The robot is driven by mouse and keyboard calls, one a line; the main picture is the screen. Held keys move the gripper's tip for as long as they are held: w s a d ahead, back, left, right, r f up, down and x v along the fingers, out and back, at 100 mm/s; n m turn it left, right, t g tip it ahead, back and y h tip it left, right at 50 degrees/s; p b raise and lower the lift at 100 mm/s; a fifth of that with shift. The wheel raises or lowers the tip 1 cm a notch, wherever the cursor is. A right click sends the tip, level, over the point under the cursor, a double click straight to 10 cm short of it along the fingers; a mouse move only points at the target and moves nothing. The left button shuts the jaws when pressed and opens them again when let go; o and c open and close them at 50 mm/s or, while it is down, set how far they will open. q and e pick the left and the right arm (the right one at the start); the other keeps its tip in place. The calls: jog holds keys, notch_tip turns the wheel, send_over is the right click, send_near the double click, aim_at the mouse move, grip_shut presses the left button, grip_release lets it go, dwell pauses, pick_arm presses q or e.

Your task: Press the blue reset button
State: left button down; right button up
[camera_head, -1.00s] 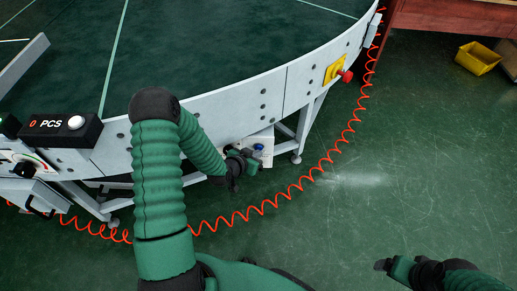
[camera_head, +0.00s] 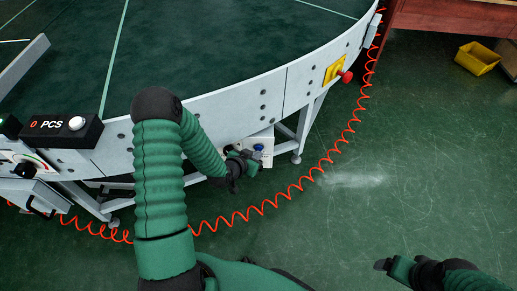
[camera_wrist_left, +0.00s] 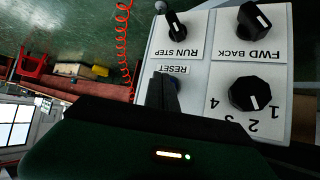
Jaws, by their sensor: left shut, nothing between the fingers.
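The blue reset button (camera_head: 258,147) shows on the white control panel (camera_head: 266,139) under the conveyor's edge. My left gripper (camera_head: 254,160) is shut and empty, right beside the button in the head view. In the left wrist view the panel (camera_wrist_left: 209,78) appears upside down, with a RESET label (camera_wrist_left: 173,69). My gripper's dark finger (camera_wrist_left: 163,95) is in front of the spot by that label and hides most of the button. I cannot tell if it touches. My right gripper (camera_head: 384,265) is low at the right, far from the panel; its jaws are unclear.
Black knobs (camera_wrist_left: 250,93) sit beside the RESET spot. The curved conveyor (camera_head: 225,105) rises above the panel. A red stop button (camera_head: 346,76) is on its side. An orange coiled cable (camera_head: 300,186) hangs nearby.

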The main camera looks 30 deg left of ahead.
pick_arm(q)
jog(key=shift+s+d, duration=0.2)
jog(key=shift+s, duration=0.1)
jog(key=shift+s+d+p, duration=0.1)
jog(key=shift+s+d, duration=0.35)
jog(key=shift+s, duration=0.25)
jog(key=shift+s+d+p, duration=0.15)
jog(key=shift+s+d, duration=0.25)
jog(key=shift+s, duration=0.35)
jog(key=shift+s+d+p, duration=0.1)
jog(key=shift+s+d, duration=0.35)
jog(key=shift+s, duration=0.25)
